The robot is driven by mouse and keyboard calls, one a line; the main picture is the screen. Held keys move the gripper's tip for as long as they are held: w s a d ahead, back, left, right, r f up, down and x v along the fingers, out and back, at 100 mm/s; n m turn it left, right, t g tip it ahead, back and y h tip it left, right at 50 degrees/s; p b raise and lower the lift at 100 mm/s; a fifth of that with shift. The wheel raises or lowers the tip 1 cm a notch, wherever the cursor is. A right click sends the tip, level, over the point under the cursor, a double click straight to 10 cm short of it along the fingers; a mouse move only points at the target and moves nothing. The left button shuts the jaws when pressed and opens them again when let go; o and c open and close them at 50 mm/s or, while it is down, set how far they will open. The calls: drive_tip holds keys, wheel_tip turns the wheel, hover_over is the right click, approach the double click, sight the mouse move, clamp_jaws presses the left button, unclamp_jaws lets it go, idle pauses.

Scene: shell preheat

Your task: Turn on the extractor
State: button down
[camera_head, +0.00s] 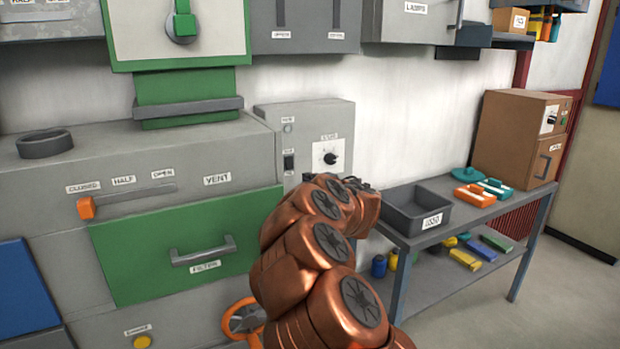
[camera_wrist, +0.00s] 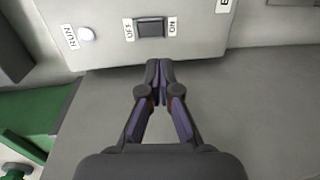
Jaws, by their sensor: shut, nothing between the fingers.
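A grey control box (camera_head: 263,125) stands on the wall side, behind my arm in the head view. It carries a dark rocker switch (camera_head: 289,162), a pale round lamp (camera_head: 288,128) and a black dial (camera_head: 330,158). In the wrist view the switch (camera_wrist: 150,28) sits between labels OFF and ON, and the white lamp (camera_wrist: 87,33) marked RUN is to its left. Which side of the switch is pressed I cannot tell. My gripper (camera_wrist: 158,66) is shut and empty, its tips just below the switch in the picture; contact is not clear. The lamp looks unlit.
A grey housing has a VENT slider with an orange knob (camera_head: 86,207) and a green FILTER drawer (camera_head: 150,262). At right, a metal bench (camera_head: 475,232) holds a dark tray (camera_head: 388,221), orange and teal items, and a brown cabinet (camera_head: 500,140). Floor at far right is clear.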

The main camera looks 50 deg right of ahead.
drive_tip(key=shift+p+x, duration=1.75)
drive_tip(key=shift+x, duration=4.05)
drive_tip(key=shift+w+f+b, duration=0.15)
drive_tip(key=shift+f+b, duration=0.15)
drive_tip(key=shift+b, duration=0.85)
drive_tip(key=shift+w+d+r+t+b, duration=0.1)
drive_tip(key=shift+t+b, duration=0.2)
drive_tip(key=shift+b, duration=0.35)
drive_tip(key=shift+r, duration=0.2)
drive_tip(key=shift+s+f+b, duration=0.3)
drive_tip(key=shift+s+b, duration=0.05)
drive_tip(key=shift+s, duration=0.4)
drive_tip(key=b, duration=0.3)
approach(290, 167)
drive_tip(key=s+a+f, duration=0.1)
drive_tip(key=s+f, duration=0.2)
drive_tip(key=s, duration=0.1)
drive_tip(key=shift+a+v, duration=0.25)
drive_tip(key=shift+v, duration=0.8)
